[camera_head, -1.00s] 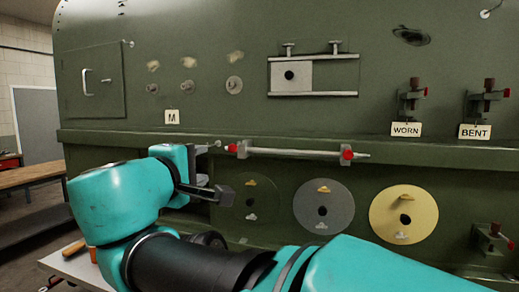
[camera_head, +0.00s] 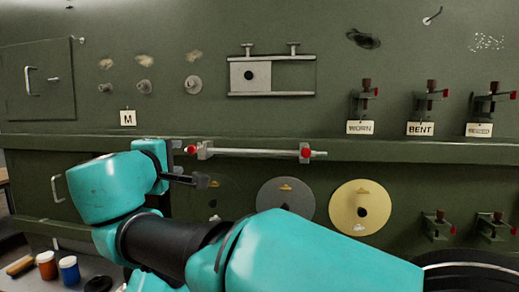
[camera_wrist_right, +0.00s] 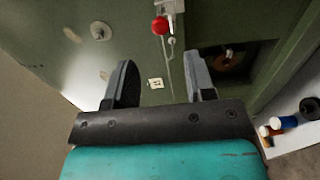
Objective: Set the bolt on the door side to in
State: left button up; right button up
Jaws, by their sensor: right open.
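A silver bar (camera_head: 255,152) runs across the ledge of the green fuselage panel, with a red-knobbed fitting at each end. The left fitting's red knob (camera_head: 191,149) is nearest the door (camera_head: 38,75); the other red knob (camera_head: 305,153) is on the right. Which part is the bolt, and whether it is in or out, I cannot tell. My right gripper (camera_head: 186,163) is open and empty, just left of and below the left fitting. In the right wrist view, its fingers (camera_wrist_right: 160,82) are spread, with a red knob (camera_wrist_right: 160,26) beyond them. My left gripper is not in view.
The M tag (camera_head: 128,118) is on the panel above the ledge. A grey disc (camera_head: 287,202) and a yellow disc (camera_head: 362,207) are below the bar. Several red-handled clamps are at right. Orange and blue containers (camera_head: 68,268) stand at lower left.

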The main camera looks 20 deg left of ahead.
aim_at(191, 150)
jog(key=w, duration=0.6)
jog(key=w+a, duration=0.1)
jog(key=w, duration=0.2)
jog(key=shift+w+a, duration=0.1)
jog(key=shift+w, duration=0.2)
jog(key=shift+c, duration=0.3)
grip_shut()
